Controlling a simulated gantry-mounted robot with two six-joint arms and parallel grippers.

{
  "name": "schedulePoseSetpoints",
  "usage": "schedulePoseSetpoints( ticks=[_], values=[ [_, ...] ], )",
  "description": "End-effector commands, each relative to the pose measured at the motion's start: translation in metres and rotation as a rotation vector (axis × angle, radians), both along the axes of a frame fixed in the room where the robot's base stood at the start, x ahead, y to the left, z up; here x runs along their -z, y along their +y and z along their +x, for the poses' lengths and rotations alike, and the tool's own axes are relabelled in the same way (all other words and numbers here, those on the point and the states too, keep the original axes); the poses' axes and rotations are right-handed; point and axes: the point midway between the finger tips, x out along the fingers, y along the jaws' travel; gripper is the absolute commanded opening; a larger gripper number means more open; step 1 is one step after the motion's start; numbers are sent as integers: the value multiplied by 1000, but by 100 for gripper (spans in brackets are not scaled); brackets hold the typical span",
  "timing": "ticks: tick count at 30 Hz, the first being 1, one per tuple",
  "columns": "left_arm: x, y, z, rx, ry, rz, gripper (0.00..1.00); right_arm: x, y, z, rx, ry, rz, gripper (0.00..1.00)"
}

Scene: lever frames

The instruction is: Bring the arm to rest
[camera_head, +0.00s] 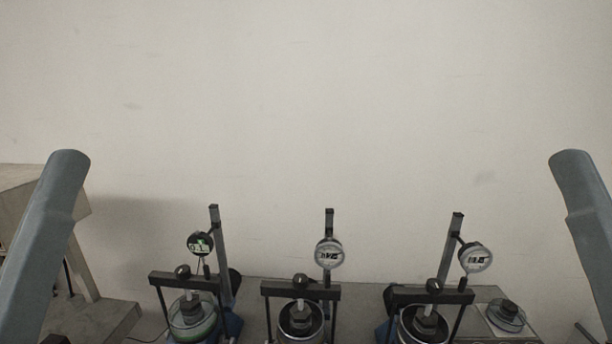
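My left arm shows as a grey-blue link at the left edge of the head view, and my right arm as a matching link at the right edge. Neither gripper is in view. Three lever frames stand in a row along the bottom: a left frame (186,282), a middle frame (301,291) and a right frame (433,296). Each has a dark crossbar, an upright post and a round dial gauge. The middle gauge (329,254) and the right gauge (476,258) have pale faces. The frames' lower parts are cut off.
A plain pale wall (320,120) fills the background. A beige and grey structure (95,318) stands at the far left. A small round dark item (506,311) sits on a grey surface right of the right frame. The space above the gauges between my arms is clear.

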Motion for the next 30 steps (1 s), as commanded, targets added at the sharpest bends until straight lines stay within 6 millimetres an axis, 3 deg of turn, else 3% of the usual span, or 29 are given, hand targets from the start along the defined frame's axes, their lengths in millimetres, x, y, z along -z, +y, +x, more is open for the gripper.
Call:
schedulePoseSetpoints(
  ticks=[1, 6, 9, 13, 30],
  values=[
    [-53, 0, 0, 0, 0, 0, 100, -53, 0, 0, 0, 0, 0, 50],
    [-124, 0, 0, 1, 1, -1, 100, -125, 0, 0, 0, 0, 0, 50],
    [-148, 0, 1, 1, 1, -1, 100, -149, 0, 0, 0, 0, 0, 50],
    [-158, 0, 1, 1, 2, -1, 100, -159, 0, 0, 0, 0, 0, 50],
    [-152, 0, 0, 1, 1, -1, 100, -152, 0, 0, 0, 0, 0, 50]
  ],
)
